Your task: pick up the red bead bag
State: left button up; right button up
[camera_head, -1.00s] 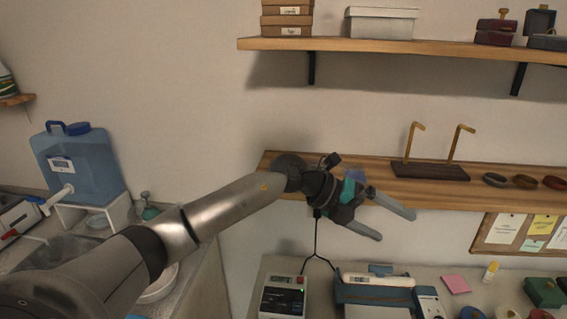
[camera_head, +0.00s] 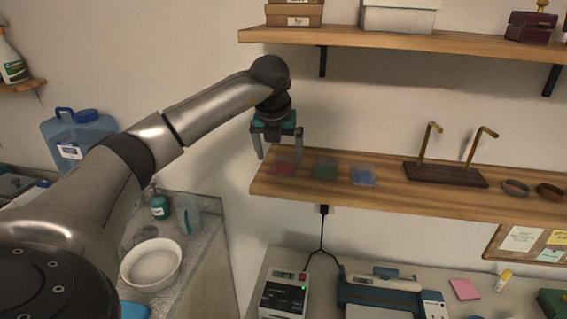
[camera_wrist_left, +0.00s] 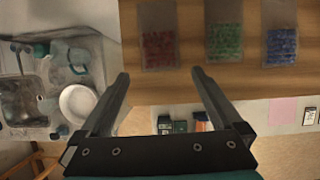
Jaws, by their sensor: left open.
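The red bead bag (camera_head: 284,168) lies flat on the lower wooden shelf, near its left end. It is a clear bag with red beads, and it also shows in the left wrist view (camera_wrist_left: 159,48), ahead of the fingertips and between their lines. My left gripper (camera_head: 279,158) is open and empty, pointing down over the shelf's left end. Its fingers are at the bag in the head view, one finger partly in front of it. I cannot tell whether they touch it. In the left wrist view my left gripper (camera_wrist_left: 160,75) shows both fingers apart. My right gripper is not in view.
A green bead bag (camera_head: 325,171) and a blue bead bag (camera_head: 362,177) lie to the right on the lower shelf (camera_head: 400,197). A brown stand with two hooks (camera_head: 446,174) is farther right. The upper shelf (camera_head: 420,47) holds boxes. A white bowl (camera_head: 152,263) sits lower left.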

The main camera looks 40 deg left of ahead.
aim_at(281, 169)
pick_arm(q)
jog(key=p+x, duration=0.1)
jog(key=x, duration=0.3)
jog(key=shift+s, duration=0.1)
jog(key=shift+f, duration=0.25)
jog(key=shift+c, duration=0.9)
jog(key=c, duration=1.1)
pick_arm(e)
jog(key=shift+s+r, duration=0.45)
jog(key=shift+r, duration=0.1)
